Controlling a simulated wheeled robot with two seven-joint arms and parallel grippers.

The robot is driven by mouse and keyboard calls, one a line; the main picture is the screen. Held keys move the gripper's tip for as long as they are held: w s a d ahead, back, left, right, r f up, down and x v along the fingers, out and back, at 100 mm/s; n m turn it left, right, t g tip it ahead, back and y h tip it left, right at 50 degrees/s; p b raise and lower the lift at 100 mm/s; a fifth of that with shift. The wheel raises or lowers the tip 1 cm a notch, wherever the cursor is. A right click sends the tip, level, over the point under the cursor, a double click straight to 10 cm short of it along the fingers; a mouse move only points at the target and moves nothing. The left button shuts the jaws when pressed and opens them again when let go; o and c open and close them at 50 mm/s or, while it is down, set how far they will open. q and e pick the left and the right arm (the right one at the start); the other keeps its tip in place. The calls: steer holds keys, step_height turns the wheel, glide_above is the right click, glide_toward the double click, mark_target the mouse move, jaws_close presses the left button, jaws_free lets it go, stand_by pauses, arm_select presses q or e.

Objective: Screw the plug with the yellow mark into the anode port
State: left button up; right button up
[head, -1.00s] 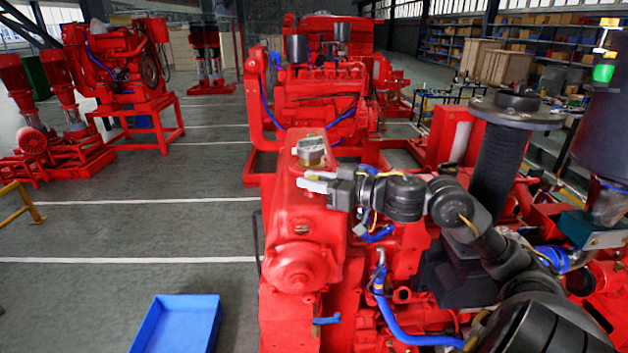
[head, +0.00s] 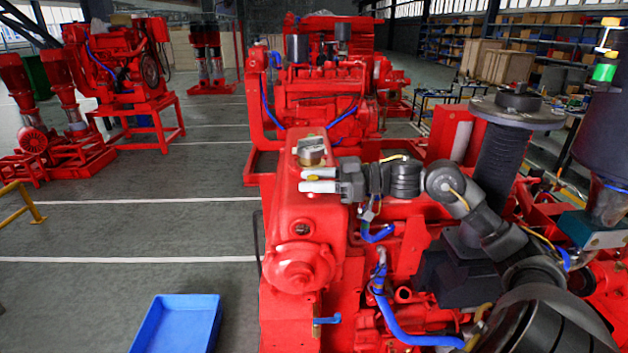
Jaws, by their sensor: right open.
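My right gripper (head: 305,181) is open, with its two pale fingers pointing left over the red tank (head: 305,208) at the front of the engine. I see nothing between the fingers. A grey cap with a brassy lower part (head: 312,152) stands on top of the tank, just beyond the fingers in the picture. A small dark round fitting or hole (head: 302,229) is on the tank below the gripper; I cannot tell whether it is the anode port. I cannot make out a plug with a yellow mark. My left gripper is out of view.
A blue bin (head: 178,325) is on the floor at the lower left. Blue hoses (head: 395,325) and a tall black ribbed pipe (head: 497,155) are close to my right arm. A green-topped part (head: 604,72) is at the far right.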

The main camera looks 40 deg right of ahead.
steer(key=shift+w+n+g+y, duration=0.1)
steer(key=shift+n+g+y, duration=0.5)
steer(key=shift+a, duration=0.1)
steer(key=shift+c, duration=0.2)
steer(key=shift+r, duration=0.1)
jaws_close()
